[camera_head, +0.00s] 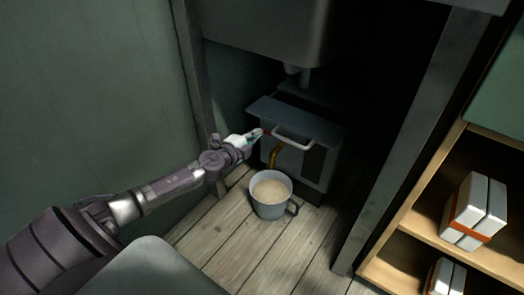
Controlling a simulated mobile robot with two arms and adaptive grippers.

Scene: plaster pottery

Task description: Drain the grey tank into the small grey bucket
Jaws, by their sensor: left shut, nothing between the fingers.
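The grey tank (308,163) stands under the sink, with a dark flat lid and a pale handle (293,138) on its front. A yellow-brown spout (274,155) comes out low on its front left. The small grey bucket (271,208) stands upright on the floor below the spout, with cloudy beige contents near its rim. Its dark handle points right. My left gripper (259,133) is shut and empty at the tank's upper left front, by a small red part. Whether it touches that part is unclear. My right gripper is not in view.
A sink basin (265,30) with a drain pipe hangs above the tank. A grey post (415,140) stands right of the tank. A wooden shelf (400,250) with white and orange boxes (474,212) is at the right. The plank floor (225,240) in front is clear.

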